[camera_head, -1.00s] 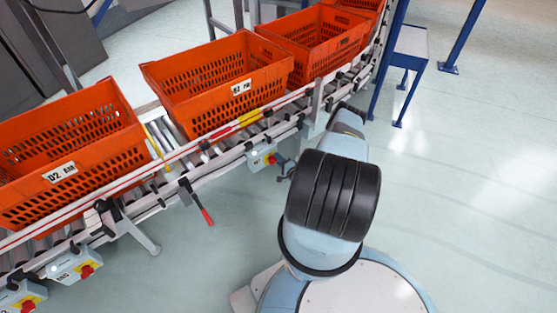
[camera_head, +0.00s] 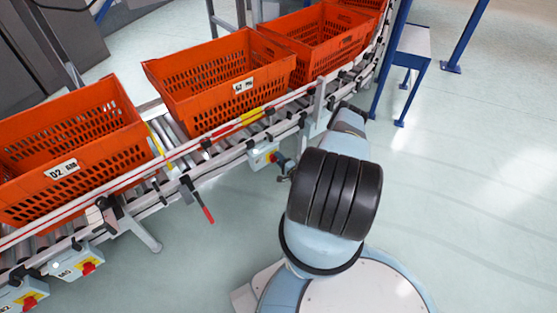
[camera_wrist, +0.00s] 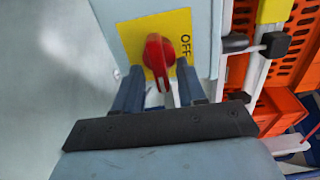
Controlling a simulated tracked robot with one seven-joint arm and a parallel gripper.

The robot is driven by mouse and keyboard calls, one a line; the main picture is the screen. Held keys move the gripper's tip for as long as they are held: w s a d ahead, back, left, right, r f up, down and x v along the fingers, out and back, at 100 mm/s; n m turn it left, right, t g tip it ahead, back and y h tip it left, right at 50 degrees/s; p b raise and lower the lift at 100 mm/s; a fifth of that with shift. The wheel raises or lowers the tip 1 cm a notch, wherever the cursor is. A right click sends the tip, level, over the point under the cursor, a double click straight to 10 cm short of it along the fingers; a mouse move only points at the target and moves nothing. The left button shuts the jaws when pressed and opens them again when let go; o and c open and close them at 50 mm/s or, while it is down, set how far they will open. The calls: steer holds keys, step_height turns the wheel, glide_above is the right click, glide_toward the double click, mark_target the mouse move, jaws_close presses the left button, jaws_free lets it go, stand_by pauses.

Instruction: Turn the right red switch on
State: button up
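The right red switch (camera_wrist: 158,58) is a red knob on a yellow plate (camera_wrist: 128,34) marked OFF, on a pale box. In the head view, its box (camera_head: 260,158) hangs on the conveyor's near side. My gripper (camera_wrist: 160,72) points at the knob, its two dark fingers apart, one at each side of the knob's lower end. I cannot tell whether they touch it. In the head view, my gripper (camera_head: 281,162) is small beside that box, and the knob is mostly hidden by it.
Two more boxes with red switches, one (camera_head: 78,262) and another (camera_head: 24,296), sit at the lower left. Orange totes (camera_head: 215,75) stand on the roller conveyor. A red-tipped lever (camera_head: 207,213) hangs below it. Blue posts (camera_head: 463,38) stand at the right; the floor there is clear.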

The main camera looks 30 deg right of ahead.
steer(key=s+d, duration=0.2)
steer(key=s, duration=1.1)
steer(key=shift+s, duration=0.3)
